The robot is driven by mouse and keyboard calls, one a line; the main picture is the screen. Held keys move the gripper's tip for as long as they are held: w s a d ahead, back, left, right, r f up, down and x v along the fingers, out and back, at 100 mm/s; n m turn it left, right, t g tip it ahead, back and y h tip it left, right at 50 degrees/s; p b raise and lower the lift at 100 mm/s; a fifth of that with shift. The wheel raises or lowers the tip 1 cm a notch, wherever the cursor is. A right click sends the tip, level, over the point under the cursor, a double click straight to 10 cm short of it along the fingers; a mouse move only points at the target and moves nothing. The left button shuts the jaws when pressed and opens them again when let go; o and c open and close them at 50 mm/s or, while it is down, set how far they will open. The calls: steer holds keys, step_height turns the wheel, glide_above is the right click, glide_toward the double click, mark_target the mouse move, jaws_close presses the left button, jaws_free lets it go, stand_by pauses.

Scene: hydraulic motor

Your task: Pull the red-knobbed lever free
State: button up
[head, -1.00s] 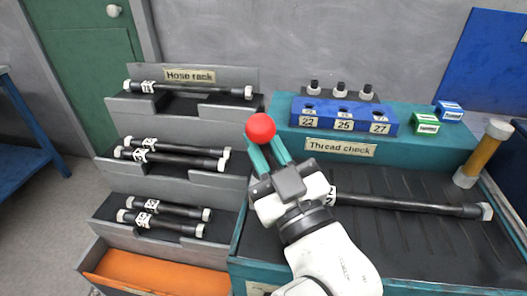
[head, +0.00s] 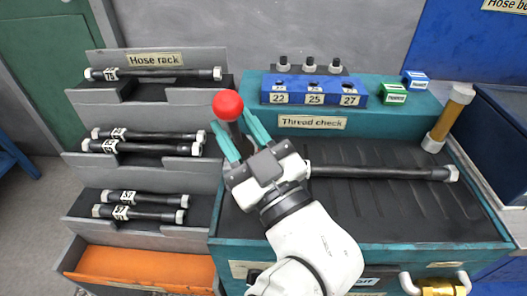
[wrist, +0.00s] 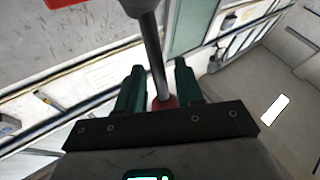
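The lever has a round red knob (head: 228,105) on a dark straight shaft (head: 236,134), left of the teal bench in the head view. My gripper (head: 231,121) has its two teal fingers spread on either side of the shaft, just below the knob. In the wrist view a grey shaft (wrist: 155,60) runs between my fingers (wrist: 159,68), with a narrow gap on each side. A red part (wrist: 165,103) shows low between the fingers there. My gripper hides the lower end of the lever in the head view.
The grey hose rack (head: 90,150) with several black hoses stands left of my gripper. A teal bench (head: 395,120) with a blue thread-check block (head: 352,88) lies behind and right. A long black hose (head: 385,173) lies on its tray. An orange bin (head: 140,264) sits below the rack.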

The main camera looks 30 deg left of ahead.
steer(key=s+d+b, duration=0.1)
steer(key=s+d, duration=0.3)
steer(key=d, duration=0.7)
steer(key=shift+s+d, duration=0.15)
steer(key=shift+s, duration=0.15)
steer(key=shift+f, duration=0.1)
